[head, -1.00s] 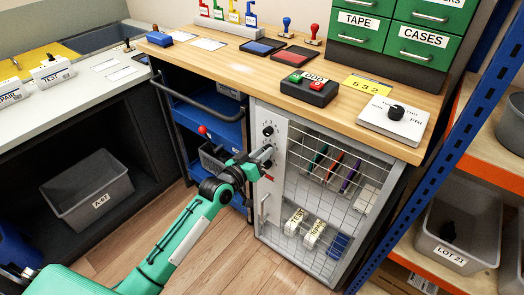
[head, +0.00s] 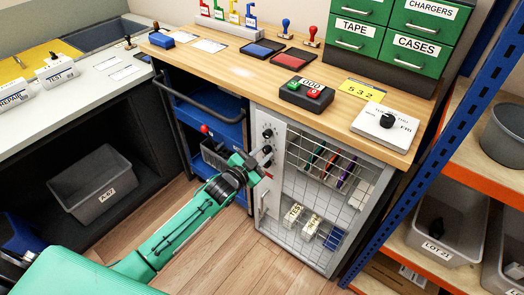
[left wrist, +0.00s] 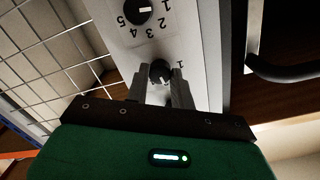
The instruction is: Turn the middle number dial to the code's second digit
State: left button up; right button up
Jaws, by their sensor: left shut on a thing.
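The dial panel (head: 270,185) is the pale left strip of the wire-fronted cabinet under the wooden bench. The top dial (head: 267,132) is black and clear of my arm. My left gripper (head: 266,154) is shut on the middle number dial; the left wrist view shows this black dial (left wrist: 160,71) between the two fingertips. A "1" shows beside it; its other digits and pointer are hidden. Another dial (left wrist: 138,10), with upside-down digits 1 to 5, has its white mark toward 1. A yellow card (head: 364,89) on the bench reads 532. My right gripper is not in view.
A black bar handle (head: 203,102) crosses the blue cart at left.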

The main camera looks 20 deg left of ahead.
pick_arm(q)
jog(key=shift+m+p, duration=0.3)
jog(key=shift+m, duration=0.5)
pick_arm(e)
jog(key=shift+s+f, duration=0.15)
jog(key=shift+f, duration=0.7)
pick_arm(q)
jog(key=o, duration=1)
jog(key=v, duration=1.3)
jog(key=shift+s, duration=0.4)
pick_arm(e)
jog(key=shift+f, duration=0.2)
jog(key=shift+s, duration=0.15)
